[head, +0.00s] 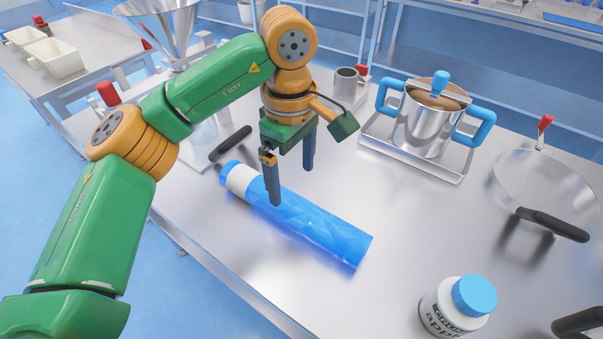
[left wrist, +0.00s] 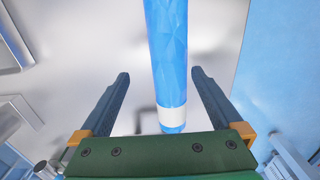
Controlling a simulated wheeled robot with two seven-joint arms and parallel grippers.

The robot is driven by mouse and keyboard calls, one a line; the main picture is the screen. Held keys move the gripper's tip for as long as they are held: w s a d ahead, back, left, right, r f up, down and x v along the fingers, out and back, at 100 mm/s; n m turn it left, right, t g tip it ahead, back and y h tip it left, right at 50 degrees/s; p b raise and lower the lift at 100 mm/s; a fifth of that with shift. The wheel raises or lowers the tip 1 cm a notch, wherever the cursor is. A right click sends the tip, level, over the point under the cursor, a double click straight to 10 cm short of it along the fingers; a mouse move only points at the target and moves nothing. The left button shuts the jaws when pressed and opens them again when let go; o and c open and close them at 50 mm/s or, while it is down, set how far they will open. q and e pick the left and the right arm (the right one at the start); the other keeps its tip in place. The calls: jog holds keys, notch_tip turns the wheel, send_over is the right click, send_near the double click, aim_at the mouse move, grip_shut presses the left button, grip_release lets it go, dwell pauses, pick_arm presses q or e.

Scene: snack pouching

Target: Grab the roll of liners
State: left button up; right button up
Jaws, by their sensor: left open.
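The roll of liners (head: 307,224) is a long blue cylinder with a white band near one end. It lies on the steel table, slanting from upper left to lower right in the head view. My left gripper (head: 291,184) is open and empty, pointing down above the roll near its banded end. In the left wrist view the roll (left wrist: 170,50) runs lengthwise between the two open fingers (left wrist: 160,76), with its banded end nearest the gripper's base. The fingers do not visibly touch it. My right gripper is not in view.
A steel pot (head: 427,122) with blue handles stands on a tray at the back. A white jar (head: 442,312) with a blue lid stands at the front right. A pan (head: 540,190) is at the right. The table around the roll is mostly clear.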

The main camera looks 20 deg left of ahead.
aim_at(287, 201)
pick_arm(q)
jog(key=shift+s+f, duration=0.2)
jog(key=shift+f, duration=0.15)
jog(key=shift+s+a+f+p, duration=0.1)
jog(key=shift+s+f+p, duration=0.25)
jog(key=shift+f, duration=0.25)
jog(key=shift+s+a+f+p, duration=0.1)
jog(key=shift+s+f+p, duration=0.1)
jog(key=shift+s+f, duration=0.3)
notch_tip(287, 201, down, 3)
jog(key=shift+w, duration=0.1)
jog(key=shift+w+f, duration=0.2)
jog(key=shift+f, duration=0.1)
jog(key=shift+s, duration=0.1)
jog(key=c, duration=0.8)
grip_shut()
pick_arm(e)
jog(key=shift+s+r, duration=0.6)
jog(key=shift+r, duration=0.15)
